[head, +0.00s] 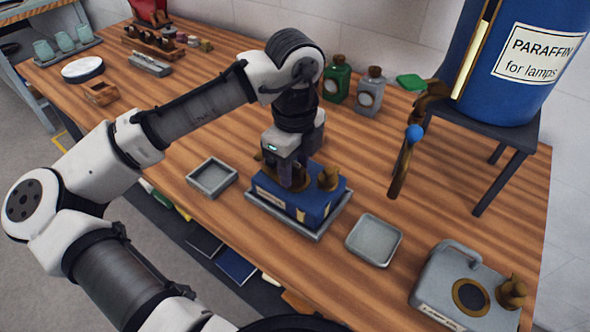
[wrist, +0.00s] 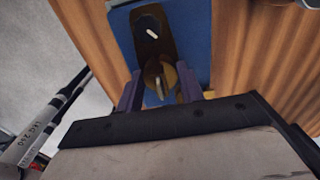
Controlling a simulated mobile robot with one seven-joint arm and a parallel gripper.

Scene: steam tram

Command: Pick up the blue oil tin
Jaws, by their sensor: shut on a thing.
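The blue oil tin (head: 318,205) has brass-coloured fittings on top and a pale label on its side. In the head view it stands upright in a grey tray (head: 284,223) on the wooden bench. My gripper (head: 294,183) points down at its top. In the wrist view the purple-grey fingers of my gripper (wrist: 160,88) are shut on a brass-coloured fitting on top of the blue tin (wrist: 196,40). The exact contact is partly hidden by the fingers. I see no clear gap between tin and tray.
Two empty grey trays stand either side, left (head: 212,178) and right (head: 374,240). A grey can (head: 450,280) is at the front right. Green (head: 336,82) and grey (head: 369,92) bottles stand behind.

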